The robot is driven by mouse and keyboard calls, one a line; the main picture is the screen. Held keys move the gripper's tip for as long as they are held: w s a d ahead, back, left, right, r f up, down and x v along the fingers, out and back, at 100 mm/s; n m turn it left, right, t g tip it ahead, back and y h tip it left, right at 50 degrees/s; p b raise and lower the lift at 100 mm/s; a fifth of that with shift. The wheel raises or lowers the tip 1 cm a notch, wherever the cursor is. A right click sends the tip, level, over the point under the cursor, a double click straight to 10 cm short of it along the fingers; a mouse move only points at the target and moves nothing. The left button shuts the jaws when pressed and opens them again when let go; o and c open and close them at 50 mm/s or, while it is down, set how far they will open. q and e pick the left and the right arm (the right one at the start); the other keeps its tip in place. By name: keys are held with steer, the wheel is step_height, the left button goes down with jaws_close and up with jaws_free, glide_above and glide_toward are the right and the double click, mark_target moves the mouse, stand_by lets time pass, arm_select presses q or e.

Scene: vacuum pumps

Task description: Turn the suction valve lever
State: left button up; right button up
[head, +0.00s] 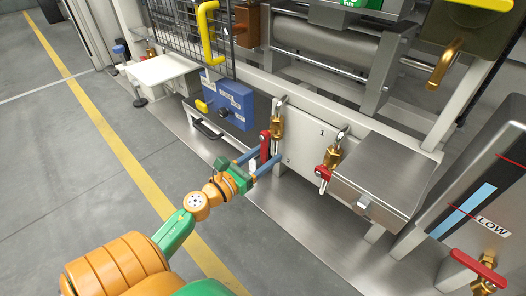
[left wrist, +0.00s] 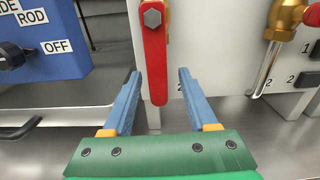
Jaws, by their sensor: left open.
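A red lever (head: 265,145) hangs down beside a brass valve (head: 277,124) on the pale panel. My left gripper (head: 267,156) is open, with its blue fingers reaching toward this lever. In the left wrist view the red lever (left wrist: 155,55) points straight down, with a bolt near its top. Its lower end lies between the two fingers of my left gripper (left wrist: 158,76), with gaps on both sides. A second brass valve (head: 332,156) with a red lever (head: 323,174) is further right. No label naming the suction valve is readable. My right gripper is not in view.
A blue switch box (head: 232,101) stands left of the lever. A steel box (head: 384,172) juts out at right, and another red lever (head: 478,267) is at the lower right. A yellow handle (head: 206,32) is above. The grey floor (head: 75,165) at left is clear.

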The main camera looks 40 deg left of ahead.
arm_select(q)
steer(key=shift+s, duration=0.15)
steer(key=shift+s, duration=0.85)
steer(key=shift+s+a+f+b, duration=0.15)
steer(key=shift+s+b, duration=0.3)
steer(key=shift+s, duration=0.55)
steer(key=shift+s+a+f, duration=0.1)
steer(key=shift+s+f, duration=0.05)
steer(key=shift+s, duration=0.85)
steer(key=shift+s+f, duration=0.1)
steer(key=shift+s, duration=0.9)
steer(key=shift+r, duration=0.1)
